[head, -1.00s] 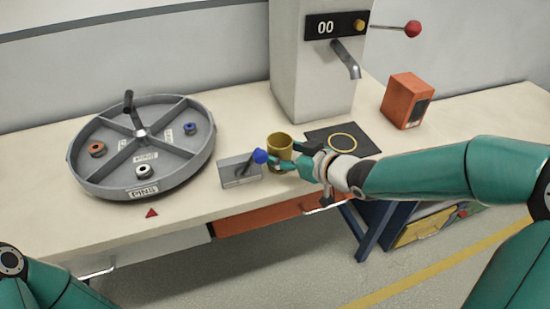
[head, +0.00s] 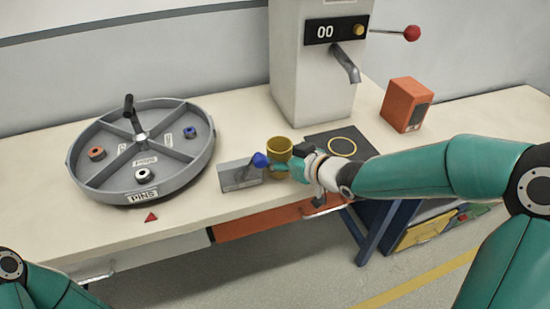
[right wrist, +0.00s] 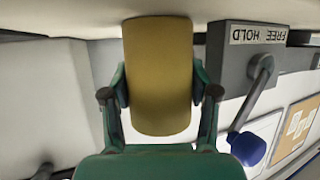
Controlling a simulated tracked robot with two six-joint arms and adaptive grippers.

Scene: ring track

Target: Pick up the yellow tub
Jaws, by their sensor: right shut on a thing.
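The yellow tub (head: 279,149) stands upright on the bench, just right of the grey lever box. My right gripper (head: 288,160) reaches it from the right. In the right wrist view the yellow tub (right wrist: 158,75) fills the middle, with a finger pressed on each side, so the right gripper (right wrist: 158,90) is shut on it. I cannot tell whether its base is clear of the bench. My left arm shows only at the lower left corner of the head view; its gripper is out of frame.
The lever box (head: 240,175) with a blue knob (head: 261,160) stands close left of the tub. Further left is a divided round tray (head: 85,180) with several rings. A dispenser (head: 312,90) stands behind; a dark mat (head: 370,146) and orange box (head: 406,104) are right.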

